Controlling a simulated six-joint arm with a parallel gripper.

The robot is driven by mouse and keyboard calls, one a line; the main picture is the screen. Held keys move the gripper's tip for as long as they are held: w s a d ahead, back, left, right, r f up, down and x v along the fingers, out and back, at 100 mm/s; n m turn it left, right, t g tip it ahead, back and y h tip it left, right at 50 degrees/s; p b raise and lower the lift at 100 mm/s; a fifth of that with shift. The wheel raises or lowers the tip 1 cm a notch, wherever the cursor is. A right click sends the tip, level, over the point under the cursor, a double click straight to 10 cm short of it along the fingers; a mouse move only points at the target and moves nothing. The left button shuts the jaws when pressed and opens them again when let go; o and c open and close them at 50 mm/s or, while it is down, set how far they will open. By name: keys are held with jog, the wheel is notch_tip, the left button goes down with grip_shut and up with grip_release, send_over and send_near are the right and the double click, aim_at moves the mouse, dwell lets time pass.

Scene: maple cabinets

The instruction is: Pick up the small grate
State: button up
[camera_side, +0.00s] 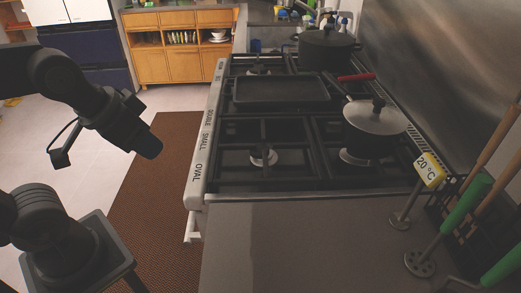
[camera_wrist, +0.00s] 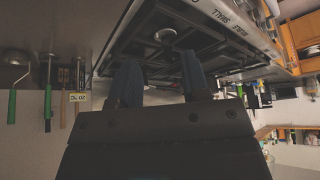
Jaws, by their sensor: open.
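Black grates lie over the burners of the stove. The near left grate (camera_side: 262,131) is bare, with a burner (camera_side: 263,155) showing through it. Which piece is the small grate I cannot tell for certain. My gripper (camera_side: 152,148) is left of the stove, above the brown mat, apart from the grates and empty. In the wrist view, my gripper (camera_wrist: 161,70) shows two dark fingers spread apart with nothing between them. The stove grates (camera_wrist: 150,45) appear beyond the fingertips there.
A black rectangular pan (camera_side: 282,91) sits on the far left grate. A lidded saucepan (camera_side: 375,118) stands on the right, a dark pot (camera_side: 327,48) behind. Green-handled utensils (camera_side: 465,205) hang at right. The grey counter (camera_side: 300,245) in front is clear.

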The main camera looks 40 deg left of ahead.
dwell(0.3)
jog(key=m+g, duration=0.6)
jog(key=m, duration=0.3)
send_over(237, 146)
jog(key=f, duration=1.2)
jog(key=shift+w+a+f, duration=0.35)
jog(key=shift+w, duration=0.05)
jog(key=shift+s+d+f, duration=0.1)
jog(key=shift+s+f, duration=0.05)
jog(key=shift+f, duration=1.25)
jog(key=shift+s+f, duration=0.1)
jog(key=shift+f, duration=1.25)
grip_shut()
